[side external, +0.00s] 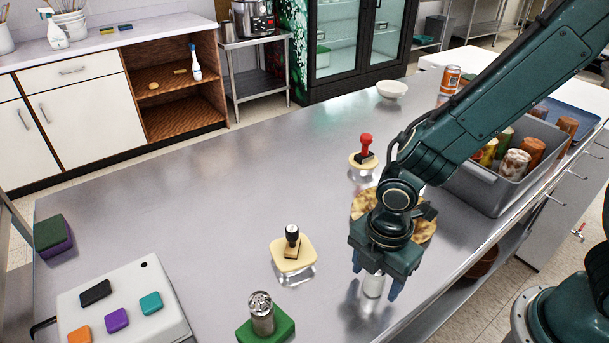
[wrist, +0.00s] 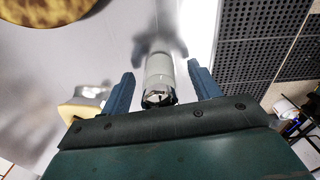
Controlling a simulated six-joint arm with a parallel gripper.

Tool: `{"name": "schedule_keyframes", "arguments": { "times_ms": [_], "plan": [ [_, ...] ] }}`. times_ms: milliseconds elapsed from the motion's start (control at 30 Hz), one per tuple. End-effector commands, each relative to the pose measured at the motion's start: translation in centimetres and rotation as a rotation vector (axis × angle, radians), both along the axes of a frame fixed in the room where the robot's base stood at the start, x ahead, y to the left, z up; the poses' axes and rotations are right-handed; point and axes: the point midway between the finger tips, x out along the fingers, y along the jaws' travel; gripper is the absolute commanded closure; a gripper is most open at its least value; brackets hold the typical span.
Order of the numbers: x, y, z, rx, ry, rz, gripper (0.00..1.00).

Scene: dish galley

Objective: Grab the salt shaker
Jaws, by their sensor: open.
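A pale shaker (side external: 373,286) that looks like the salt shaker stands on the steel counter under my gripper (side external: 376,279). In the wrist view the shaker (wrist: 159,70) has a whitish body and a shiny metal cap. My gripper (wrist: 161,84) is open, with one blue finger on each side of the shaker. Gaps show between it and both fingers. In the side view, the gripper hides its upper part. A second shaker (side external: 262,314) with a holed metal top stands on a green block (side external: 281,333), left of my gripper.
A grey bin (side external: 467,184) of jars is at right. The counter's middle left is clear.

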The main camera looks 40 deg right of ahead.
Motion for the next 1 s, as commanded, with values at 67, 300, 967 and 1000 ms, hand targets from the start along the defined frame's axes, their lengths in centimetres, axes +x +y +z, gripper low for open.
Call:
{"name": "schedule_keyframes", "arguments": {
  "times_ms": [67, 300, 967, 1000],
  "plan": [
    [-0.01, 0.0, 0.01, 0.0, 0.0, 0.0, 0.38],
    [0.0, 0.0, 0.03, 0.0, 0.0, 0.0, 0.38],
    [0.03, 0.02, 0.15, 0.0, -0.001, 0.0, 0.89],
    [0.04, 0.02, 0.23, 0.001, -0.001, 0.0, 0.89]
  ]
}}
